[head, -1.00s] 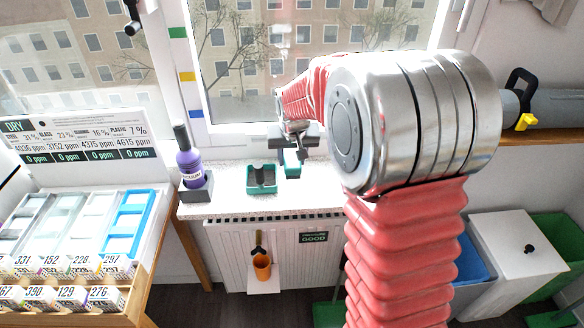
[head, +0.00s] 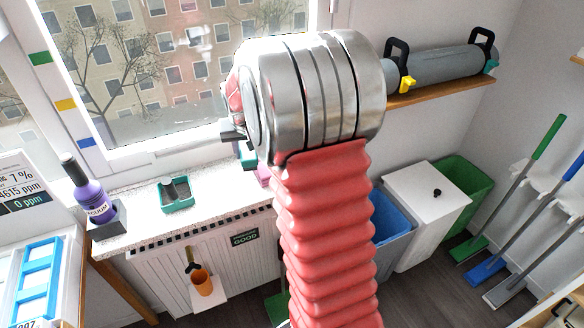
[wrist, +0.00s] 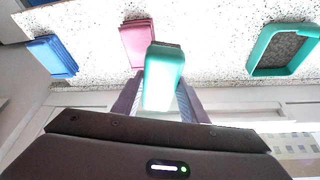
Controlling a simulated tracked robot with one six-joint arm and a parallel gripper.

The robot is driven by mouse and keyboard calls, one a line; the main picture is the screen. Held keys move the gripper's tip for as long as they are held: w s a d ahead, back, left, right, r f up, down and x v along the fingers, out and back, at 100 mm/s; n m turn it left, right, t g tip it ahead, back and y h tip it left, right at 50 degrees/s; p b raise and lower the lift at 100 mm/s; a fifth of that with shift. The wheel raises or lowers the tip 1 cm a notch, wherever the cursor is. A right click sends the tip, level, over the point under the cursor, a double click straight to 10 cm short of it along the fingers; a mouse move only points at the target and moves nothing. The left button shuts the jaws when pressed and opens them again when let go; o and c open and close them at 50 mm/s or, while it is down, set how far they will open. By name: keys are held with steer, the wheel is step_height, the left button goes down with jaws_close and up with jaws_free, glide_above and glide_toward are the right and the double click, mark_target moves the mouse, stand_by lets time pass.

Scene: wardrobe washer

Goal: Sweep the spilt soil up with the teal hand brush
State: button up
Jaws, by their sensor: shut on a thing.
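My gripper (wrist: 160,98) is shut on a teal block-shaped thing, which looks like the teal hand brush (wrist: 163,80). It is held over the speckled ledge, near a pink tray or holder, in the wrist view. In the head view my arm hides most of the gripper, and only a sliver of the teal brush (head: 247,157) shows. A teal tray (head: 164,208) with a dark grey inside sits on the ledge below the window. It also shows at the right of the wrist view (wrist: 262,56). I cannot make out any spilt soil for certain.
Pink (wrist: 138,42) and blue (wrist: 50,56) trays or holders line the ledge. A purple bottle (head: 90,200) stands at its left end. Bins (head: 425,215) and long-handled tools (head: 517,190) are at right.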

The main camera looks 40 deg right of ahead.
steer(key=s+d+r+n, duration=0.1)
steer(key=s+d, duration=0.1)
steer(key=d, duration=0.5)
steer(key=s+d+r+n+y, duration=0.1)
steer(key=s+d, duration=0.1)
steer(key=d, duration=0.5)
steer(key=shift+s+n, duration=0.3)
steer(key=shift+s, duration=0.05)
steer(key=shift+t, duration=0.3)
steer(key=shift+f, duration=2.55)
steer(key=shift+f, duration=2.3)
steer(key=shift+f, duration=0.2)
